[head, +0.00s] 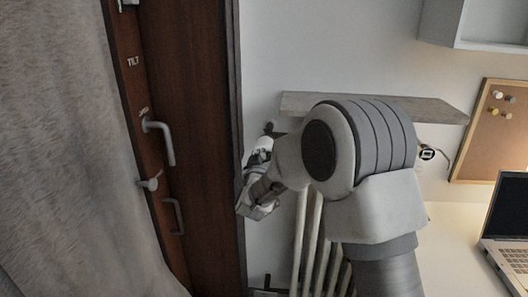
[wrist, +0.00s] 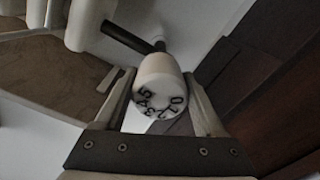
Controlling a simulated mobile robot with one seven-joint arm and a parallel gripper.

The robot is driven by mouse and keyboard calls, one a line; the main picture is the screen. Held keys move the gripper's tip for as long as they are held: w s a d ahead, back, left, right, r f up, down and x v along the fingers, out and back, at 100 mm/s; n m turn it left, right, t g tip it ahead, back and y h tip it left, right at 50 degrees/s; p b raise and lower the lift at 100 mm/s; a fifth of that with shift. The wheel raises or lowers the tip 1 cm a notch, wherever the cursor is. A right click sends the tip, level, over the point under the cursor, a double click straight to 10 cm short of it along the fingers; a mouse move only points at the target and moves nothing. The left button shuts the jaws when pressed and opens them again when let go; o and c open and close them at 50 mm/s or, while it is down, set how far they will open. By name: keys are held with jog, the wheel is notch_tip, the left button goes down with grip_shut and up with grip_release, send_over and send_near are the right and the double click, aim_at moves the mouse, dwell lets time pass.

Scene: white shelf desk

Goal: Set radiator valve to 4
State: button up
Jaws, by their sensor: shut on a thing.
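The radiator valve knob (wrist: 160,85) is a white rounded cylinder with black numerals around its end face, including 5, 4, 2, 1 and 0. It fills the middle of the wrist view, with a dark pipe (wrist: 125,38) behind it. My gripper (wrist: 161,78) is shut on the knob, one finger on each side. I cannot tell which numeral is set, as no clear index mark shows. In the head view my gripper (head: 255,190) is beside the radiator's upper left, and my arm hides much of that area.
The white radiator (head: 310,240) stands below a grey shelf board (head: 440,108). A dark wooden door frame (head: 195,90) with a handle (head: 160,140) is close on the left. A grey curtain (head: 70,150) hangs further left. A desk with a laptop (head: 508,245) is at right.

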jog(key=n+p, duration=0.2)
jog(key=n, duration=0.3)
jog(key=shift+d+r+n, duration=0.1)
jog(key=shift+n, duration=0.2)
jog(key=n+p, duration=0.2)
jog(key=n, duration=0.2)
jog(key=shift+n, duration=0.4)
jog(key=shift+d+p, duration=0.1)
jog(key=shift+p, duration=0.2)
jog(key=o, duration=1.4)
jog(key=shift+c, duration=0.2)
jog(key=s, duration=1.7)
jog(key=shift+s+a+p, duration=0.25)
jog(key=shift+a+p, duration=0.05)
jog(key=shift+r, duration=0.1)
